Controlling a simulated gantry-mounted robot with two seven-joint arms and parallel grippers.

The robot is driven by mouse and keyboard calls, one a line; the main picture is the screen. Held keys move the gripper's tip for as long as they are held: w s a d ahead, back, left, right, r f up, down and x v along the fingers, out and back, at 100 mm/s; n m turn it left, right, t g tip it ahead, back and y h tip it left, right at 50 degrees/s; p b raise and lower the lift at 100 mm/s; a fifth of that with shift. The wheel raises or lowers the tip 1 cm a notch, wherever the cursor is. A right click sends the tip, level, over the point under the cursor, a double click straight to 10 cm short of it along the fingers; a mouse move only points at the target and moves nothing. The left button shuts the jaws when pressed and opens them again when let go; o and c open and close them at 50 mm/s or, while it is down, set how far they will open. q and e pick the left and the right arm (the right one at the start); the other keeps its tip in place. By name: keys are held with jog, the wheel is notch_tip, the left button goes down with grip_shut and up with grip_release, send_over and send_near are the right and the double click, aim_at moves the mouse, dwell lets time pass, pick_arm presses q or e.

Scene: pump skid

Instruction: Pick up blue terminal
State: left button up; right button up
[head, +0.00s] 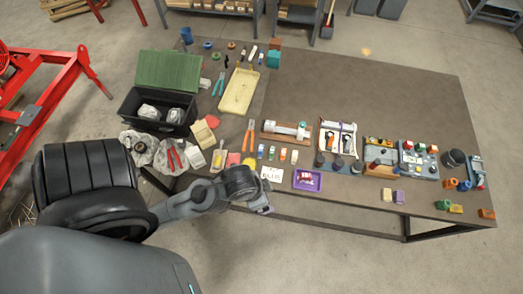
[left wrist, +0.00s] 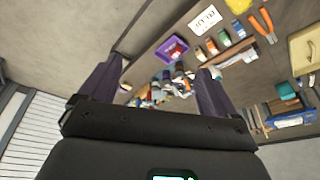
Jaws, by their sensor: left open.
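A row of small coloured terminals lies near the table's front edge. The leftmost in the head view looks blue, the blue terminal (head: 261,152), though it is very small. In the left wrist view the blue terminal (left wrist: 238,29) seems to be at the row's end farthest from the purple tray. My left gripper (head: 265,210) is just off the table's front edge, below the white label card (head: 271,174). In the wrist view my left gripper (left wrist: 160,63) is open, with nothing between its fingers. My right gripper is not in view.
A purple tray (head: 307,181) holding a small red and white item sits right of the card. Orange-handled pliers (head: 249,134) lie left of the row. A wooden block with a grey part (head: 287,131) stands behind it. The table's back right is clear.

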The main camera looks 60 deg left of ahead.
pick_arm(q)
jog(key=shift+d, duration=0.1)
jog(key=c, duration=0.9)
jog(key=shift+c, duration=0.3)
